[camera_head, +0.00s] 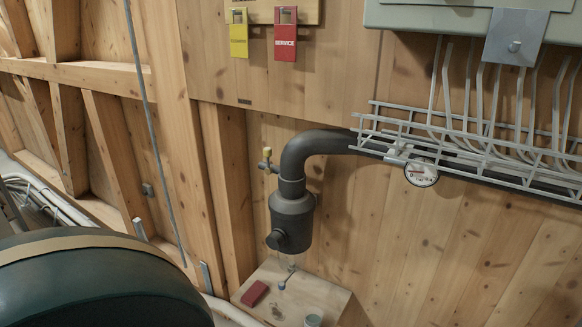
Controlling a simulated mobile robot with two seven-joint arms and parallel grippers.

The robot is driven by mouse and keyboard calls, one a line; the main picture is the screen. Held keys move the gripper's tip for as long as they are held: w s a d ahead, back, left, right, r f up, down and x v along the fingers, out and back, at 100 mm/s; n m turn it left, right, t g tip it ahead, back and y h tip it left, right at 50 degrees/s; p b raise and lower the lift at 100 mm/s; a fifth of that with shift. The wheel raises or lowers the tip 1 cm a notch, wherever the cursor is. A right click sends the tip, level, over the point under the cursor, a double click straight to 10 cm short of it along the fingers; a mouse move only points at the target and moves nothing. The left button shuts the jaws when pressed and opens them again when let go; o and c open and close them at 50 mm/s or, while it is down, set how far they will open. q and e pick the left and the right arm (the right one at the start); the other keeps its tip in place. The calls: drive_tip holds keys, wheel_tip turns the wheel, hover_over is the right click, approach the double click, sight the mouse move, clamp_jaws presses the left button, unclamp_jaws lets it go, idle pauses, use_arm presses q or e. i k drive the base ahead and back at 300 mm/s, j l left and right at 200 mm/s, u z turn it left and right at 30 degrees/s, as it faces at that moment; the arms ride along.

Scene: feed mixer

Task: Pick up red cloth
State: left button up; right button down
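A small folded red cloth (254,294) lies flat on the left part of a small wooden shelf (318,293) low in the head view. The shelf stands against the wooden wall, below a dark grey pipe with a cylindrical body. Nothing touches the cloth from above. Neither my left gripper nor my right gripper shows in this view.
A metal tool (286,280) and a small cup (313,320) are on the shelf. The dark pipe body (292,218) hangs above it. A large dark green rounded object (95,285) fills the lower left. A wire cable tray (470,145) juts out at right.

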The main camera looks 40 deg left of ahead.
sight(257, 290)
drive_tip(key=u, duration=1.75)
